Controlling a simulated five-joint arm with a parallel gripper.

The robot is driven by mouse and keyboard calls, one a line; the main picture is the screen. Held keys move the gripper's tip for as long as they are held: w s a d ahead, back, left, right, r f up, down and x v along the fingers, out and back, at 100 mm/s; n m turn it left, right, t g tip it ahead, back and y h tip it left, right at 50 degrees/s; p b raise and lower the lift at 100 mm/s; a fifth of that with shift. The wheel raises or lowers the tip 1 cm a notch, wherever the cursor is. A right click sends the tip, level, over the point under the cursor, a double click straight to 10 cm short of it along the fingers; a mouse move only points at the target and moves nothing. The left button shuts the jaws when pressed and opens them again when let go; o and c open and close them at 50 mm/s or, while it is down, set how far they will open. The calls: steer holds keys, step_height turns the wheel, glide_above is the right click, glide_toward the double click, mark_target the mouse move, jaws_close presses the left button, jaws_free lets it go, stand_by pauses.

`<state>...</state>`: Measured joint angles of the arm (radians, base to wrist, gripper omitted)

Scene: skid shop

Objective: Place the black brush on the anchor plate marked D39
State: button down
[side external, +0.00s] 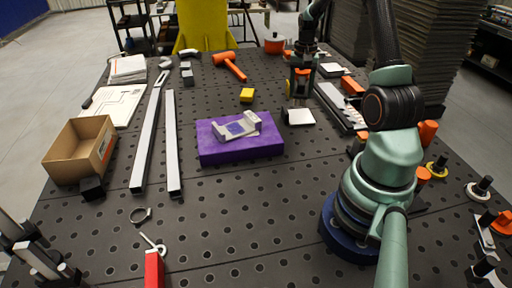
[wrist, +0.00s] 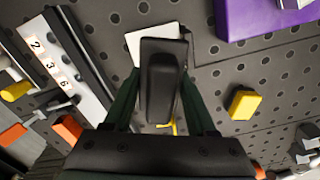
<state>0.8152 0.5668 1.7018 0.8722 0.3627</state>
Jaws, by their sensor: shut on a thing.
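My gripper (side external: 299,97) hangs over the far right part of the perforated table, pointing down. In the wrist view my gripper (wrist: 160,74) has its two dark green fingers on either side of a black brush (wrist: 163,92), shut on it. A white plate (side external: 301,117) lies on the table just below the gripper. It also shows in the wrist view (wrist: 143,38), partly hidden behind the brush. No D39 marking is readable on it. I cannot tell whether the brush touches the plate. Another white plate (side external: 332,69) lies farther back.
A purple block (side external: 240,151) with a grey metal part stands left of the gripper. A yellow block (side external: 247,95) and an orange mallet (side external: 230,66) lie nearby. A numbered rail (wrist: 62,78) lies close on the right side of the table.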

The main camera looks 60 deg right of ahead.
mark_target(298, 115)
steer(key=shift+f, duration=3.05)
steer(key=shift+f, duration=0.1)
steer(key=c, duration=0.5)
jaws_free()
